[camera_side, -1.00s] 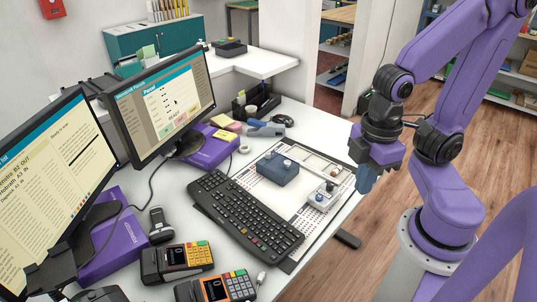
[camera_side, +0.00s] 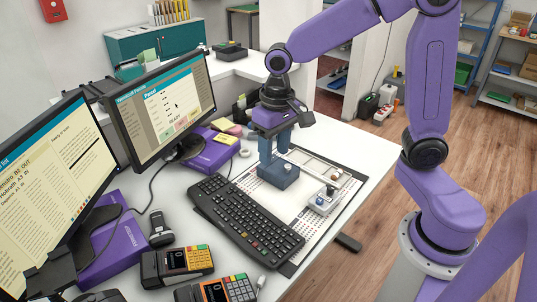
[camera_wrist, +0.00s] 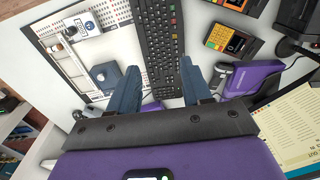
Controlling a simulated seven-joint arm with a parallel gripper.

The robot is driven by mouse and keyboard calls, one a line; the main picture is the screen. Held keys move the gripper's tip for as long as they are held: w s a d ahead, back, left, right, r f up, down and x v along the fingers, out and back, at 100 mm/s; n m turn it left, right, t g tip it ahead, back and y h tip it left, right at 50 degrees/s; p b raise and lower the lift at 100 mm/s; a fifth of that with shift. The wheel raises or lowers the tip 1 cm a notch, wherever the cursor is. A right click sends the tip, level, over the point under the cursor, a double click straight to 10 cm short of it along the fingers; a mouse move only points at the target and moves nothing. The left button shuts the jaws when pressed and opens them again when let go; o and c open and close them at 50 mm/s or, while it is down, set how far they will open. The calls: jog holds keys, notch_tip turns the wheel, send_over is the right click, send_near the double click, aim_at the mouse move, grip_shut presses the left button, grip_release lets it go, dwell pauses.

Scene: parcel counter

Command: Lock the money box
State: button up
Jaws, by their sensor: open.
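The money box, a small blue box (camera_side: 277,176), sits on the white perforated board near the keyboard's far end. In the wrist view the blue box (camera_wrist: 106,77) lies just left of the left finger, with a small round knob on top. My gripper (camera_side: 275,152) points down, its blue fingers apart, above or behind the box; the side view does not settle which. In the wrist view my gripper (camera_wrist: 160,88) has nothing between its fingertips but the view of the keyboard end and counter. The fingers hide part of the box's top in the side view.
The black keyboard (camera_side: 245,218) lies left of the board. Monitors (camera_side: 160,105), purple boxes (camera_side: 208,152) and card terminals (camera_side: 177,262) crowd the left. The board's front strip is clear.

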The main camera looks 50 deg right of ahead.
jog(key=w+d+f+m, duration=0.2)
jog(key=w+d+m, duration=0.35)
jog(key=w, duration=0.25)
jog(key=w+d+f+m, duration=0.2)
jog(key=w+d+m, duration=0.3)
jog(key=w, duration=0.4)
jog(key=w+d+f+m, duration=0.3)
jog(key=d+m, duration=0.2)
jog(key=d, duration=0.2)
jog(key=w+d+f+m, duration=0.2)
jog(key=d+f+m, duration=0.15)
jog(key=d, duration=0.25)
jog(key=shift+m, duration=0.3)
jog(key=f, duration=1)
jog(key=w+f, duration=0.1)
jog(key=f, duration=0.5)
jog(key=shift+d, duration=0.25)
grip_shut()
